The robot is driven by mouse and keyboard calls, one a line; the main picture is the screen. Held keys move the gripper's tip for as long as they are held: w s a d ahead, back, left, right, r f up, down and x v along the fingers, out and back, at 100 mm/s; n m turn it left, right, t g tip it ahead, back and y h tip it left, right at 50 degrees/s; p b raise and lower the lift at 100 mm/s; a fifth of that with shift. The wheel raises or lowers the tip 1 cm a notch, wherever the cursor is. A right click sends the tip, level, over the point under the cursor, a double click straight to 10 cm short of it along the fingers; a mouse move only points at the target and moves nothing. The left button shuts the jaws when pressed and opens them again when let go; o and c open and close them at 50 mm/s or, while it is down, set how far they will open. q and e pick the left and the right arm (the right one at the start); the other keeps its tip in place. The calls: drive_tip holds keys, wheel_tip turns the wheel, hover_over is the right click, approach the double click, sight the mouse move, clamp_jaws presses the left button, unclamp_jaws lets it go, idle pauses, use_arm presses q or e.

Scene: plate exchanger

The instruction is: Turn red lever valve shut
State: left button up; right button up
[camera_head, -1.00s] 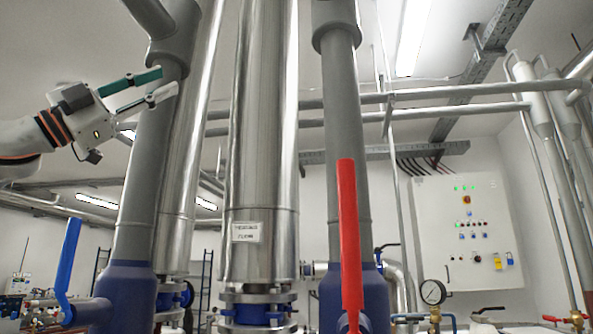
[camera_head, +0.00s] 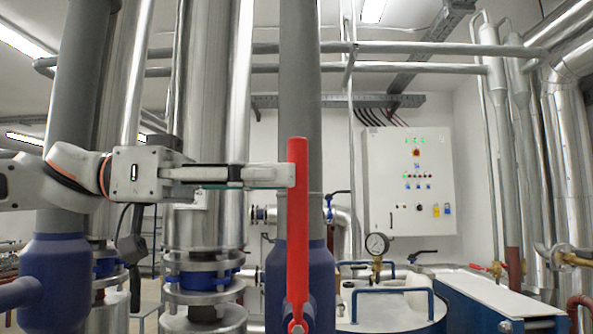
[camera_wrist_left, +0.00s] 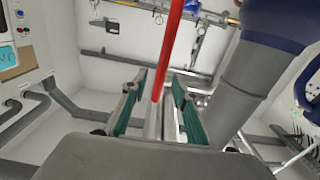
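The red lever (camera_head: 298,225) stands upright on a blue pipe body (camera_head: 45,285) like those at left, at the middle of the head view. My left gripper (camera_head: 284,176) reaches in from the left, with its fingers level and their ends at the lever's upper part. In the left wrist view the red lever (camera_wrist_left: 169,50) runs down between the two green-padded fingers (camera_wrist_left: 160,95). The fingers are apart with room on both sides of the lever, so the gripper looks open. Whether a finger touches the lever I cannot tell. My right gripper is not in view.
A large steel column (camera_head: 207,110) stands behind my left gripper. A grey pipe (camera_head: 300,80) rises behind the lever. A pressure gauge (camera_head: 377,244) and a white control cabinet (camera_head: 408,180) are to the right, farther back.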

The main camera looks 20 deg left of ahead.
use_arm(q)
drive_tip(key=x, duration=0.3)
drive_tip(key=shift+d, duration=0.1)
clamp_jaws()
drive_tip(key=shift+w, duration=0.1)
